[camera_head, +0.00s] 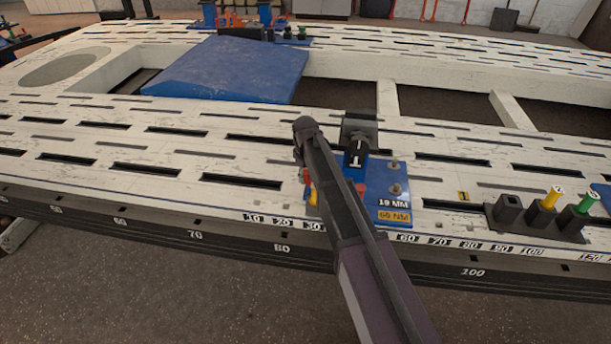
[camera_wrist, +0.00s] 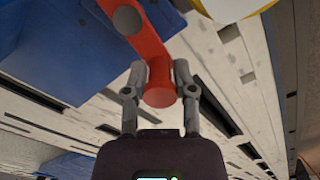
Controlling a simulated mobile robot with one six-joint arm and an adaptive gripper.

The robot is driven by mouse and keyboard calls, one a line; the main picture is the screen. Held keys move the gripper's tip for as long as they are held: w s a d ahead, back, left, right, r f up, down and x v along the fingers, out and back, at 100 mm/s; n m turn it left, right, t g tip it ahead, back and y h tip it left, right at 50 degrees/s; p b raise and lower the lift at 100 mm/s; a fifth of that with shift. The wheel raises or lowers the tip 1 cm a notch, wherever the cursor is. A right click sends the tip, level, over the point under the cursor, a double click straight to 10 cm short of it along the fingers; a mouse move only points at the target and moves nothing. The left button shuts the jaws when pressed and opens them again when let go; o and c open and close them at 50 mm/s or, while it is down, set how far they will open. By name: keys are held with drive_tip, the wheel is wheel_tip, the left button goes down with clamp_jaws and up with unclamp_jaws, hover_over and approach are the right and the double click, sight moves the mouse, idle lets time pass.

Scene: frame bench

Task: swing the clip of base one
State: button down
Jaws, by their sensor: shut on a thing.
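Base one is a blue plate (camera_head: 374,190) on the near beam of the white frame, with a black block (camera_head: 358,133) marked 1 and labels "19 MM" and "60 NM". In the wrist view the red clip (camera_wrist: 150,45) runs from a round pivot at upper left down to a rounded end. My gripper (camera_wrist: 160,75) has one finger on each side of that end and is shut on it. In the head view my arm crosses in front of the base, hiding my fingers and much of the clip; small red parts show beside the arm.
A black holder (camera_head: 520,222) with yellow-topped and green-topped pieces stands right of base one. A large blue ramp-like panel (camera_head: 230,68) lies behind, at the left. Another blue base (camera_head: 238,22) with red parts stands on the far beam. The slotted near beam left of my arm is clear.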

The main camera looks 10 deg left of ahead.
idle(0.3)
drive_tip(key=c, duration=0.5)
unclamp_jaws()
drive_tip(key=shift+c, duration=0.2)
drive_tip(key=shift+w, duration=0.1)
